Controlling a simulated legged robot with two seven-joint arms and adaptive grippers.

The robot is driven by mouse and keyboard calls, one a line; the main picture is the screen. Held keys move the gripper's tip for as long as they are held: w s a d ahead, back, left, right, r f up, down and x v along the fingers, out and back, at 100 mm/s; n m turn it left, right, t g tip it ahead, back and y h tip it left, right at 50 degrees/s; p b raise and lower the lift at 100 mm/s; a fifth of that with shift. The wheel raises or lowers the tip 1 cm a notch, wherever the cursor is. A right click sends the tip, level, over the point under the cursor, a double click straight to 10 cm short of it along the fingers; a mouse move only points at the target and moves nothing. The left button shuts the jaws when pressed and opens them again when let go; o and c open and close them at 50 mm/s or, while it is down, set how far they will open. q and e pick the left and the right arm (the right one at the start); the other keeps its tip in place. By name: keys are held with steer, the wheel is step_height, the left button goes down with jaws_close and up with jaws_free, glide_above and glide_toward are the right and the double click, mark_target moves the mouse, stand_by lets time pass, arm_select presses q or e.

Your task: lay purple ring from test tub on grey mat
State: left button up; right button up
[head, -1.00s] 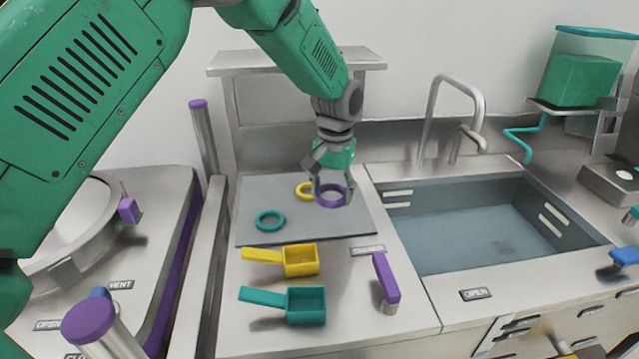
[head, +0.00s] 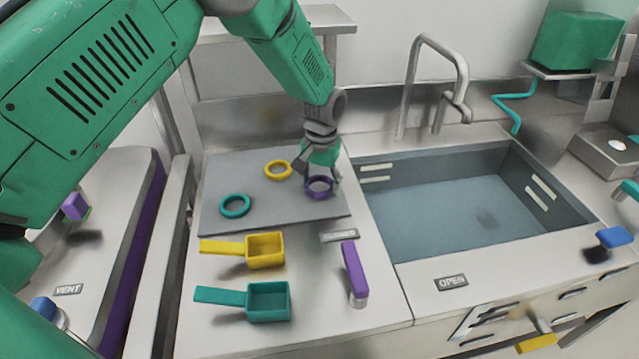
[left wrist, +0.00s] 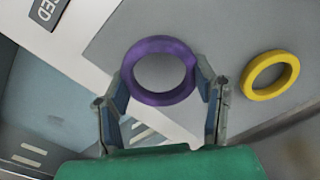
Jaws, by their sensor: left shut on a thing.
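The purple ring (head: 319,187) is between the fingers of my left gripper (head: 320,180), at the right part of the grey mat (head: 275,205). In the left wrist view the left gripper (left wrist: 160,105) is shut on the purple ring (left wrist: 137,92), with one finger on each side of it. The ring is over or on the mat; I cannot tell whether it touches. A yellow ring (head: 278,169) and a teal ring (head: 235,206) lie on the mat to its left. The test tub is not clearly identifiable. My right gripper is not in view.
A yellow scoop (head: 266,250) and a teal scoop (head: 268,301) lie in front of the mat. A purple lever (head: 354,270) stands at the counter's right. The sink (head: 450,220) with its tall faucet (head: 410,85) is to the right.

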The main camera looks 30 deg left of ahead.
arm_select(q)
steer(key=shift+s+f, duration=0.1)
steer(key=shift+f, duration=0.25)
steer(key=shift+a+f, duration=0.25)
steer(key=shift+a, duration=0.25)
steer(key=shift+a+f, duration=0.2)
steer(key=shift+f, duration=0.1)
steer(key=shift+d+f, duration=0.2)
steer(key=shift+d, duration=0.15)
steer(key=o, duration=1)
steer(key=shift+d+r, duration=0.1)
steer(key=shift+d, duration=0.1)
steer(key=shift+c, duration=0.2)
steer(key=shift+a, duration=0.2)
steer(key=shift+a+r, duration=0.1)
steer(key=shift+r, duration=0.05)
step_height(320, 180, up, 13)
steer(key=b, duration=0.1)
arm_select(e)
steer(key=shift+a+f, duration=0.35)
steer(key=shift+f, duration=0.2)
arm_select(q)
steer(key=shift+d+f, duration=0.2)
steer(key=shift+d, duration=0.05)
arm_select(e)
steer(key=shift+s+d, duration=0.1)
